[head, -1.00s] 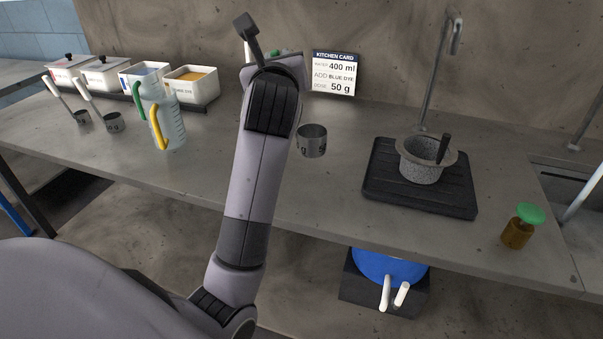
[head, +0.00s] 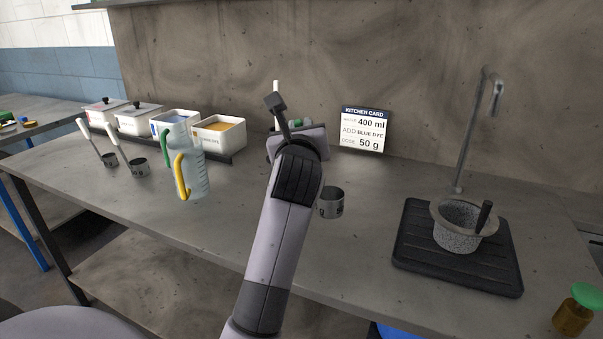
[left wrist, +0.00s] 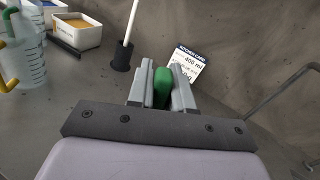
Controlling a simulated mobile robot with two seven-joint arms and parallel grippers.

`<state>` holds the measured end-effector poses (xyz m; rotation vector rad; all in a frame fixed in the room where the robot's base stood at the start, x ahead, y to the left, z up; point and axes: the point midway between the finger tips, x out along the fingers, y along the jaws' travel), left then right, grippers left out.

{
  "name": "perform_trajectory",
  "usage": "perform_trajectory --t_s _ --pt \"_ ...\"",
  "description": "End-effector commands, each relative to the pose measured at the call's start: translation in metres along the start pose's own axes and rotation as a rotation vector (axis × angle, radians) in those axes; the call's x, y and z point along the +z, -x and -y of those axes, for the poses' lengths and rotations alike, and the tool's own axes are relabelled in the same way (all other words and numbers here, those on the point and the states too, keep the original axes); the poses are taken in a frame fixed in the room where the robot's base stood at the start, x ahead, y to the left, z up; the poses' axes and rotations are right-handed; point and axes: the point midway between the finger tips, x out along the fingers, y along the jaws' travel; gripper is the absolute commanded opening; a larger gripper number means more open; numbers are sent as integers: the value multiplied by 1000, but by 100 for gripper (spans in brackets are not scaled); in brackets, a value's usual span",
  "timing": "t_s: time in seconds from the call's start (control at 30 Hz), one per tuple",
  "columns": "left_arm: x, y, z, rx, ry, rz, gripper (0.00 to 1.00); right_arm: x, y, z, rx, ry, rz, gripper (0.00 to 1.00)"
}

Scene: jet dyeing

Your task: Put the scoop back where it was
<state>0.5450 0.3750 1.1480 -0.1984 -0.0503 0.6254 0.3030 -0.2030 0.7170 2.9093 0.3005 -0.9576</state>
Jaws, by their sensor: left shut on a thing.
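My left gripper (left wrist: 161,92) is shut on a green handle (left wrist: 162,86), which stands between its fingers in the left wrist view. In the head view the gripper is mostly hidden behind my own wrist. Two other scoops with white handles, one (head: 110,158) and another (head: 139,167), stand at the left by the dye boxes. My right gripper is not in view.
Dye boxes (head: 218,142) line the back left. A white stick stands in a black holder (left wrist: 122,57). The kitchen card (head: 364,130) and a stone pot (head: 458,238) on a black mat are to the right.

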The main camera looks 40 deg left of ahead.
Motion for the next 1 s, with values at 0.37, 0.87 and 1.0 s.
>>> perform_trajectory --t_s 0.37,0.87,1.0 --pt "-51 -1 -10 0 0 0 0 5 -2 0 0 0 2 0" --pt "-85 -1 -17 -1 2 3 0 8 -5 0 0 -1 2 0" --pt "-88 -1 -18 -1 2 2 0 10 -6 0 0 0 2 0"
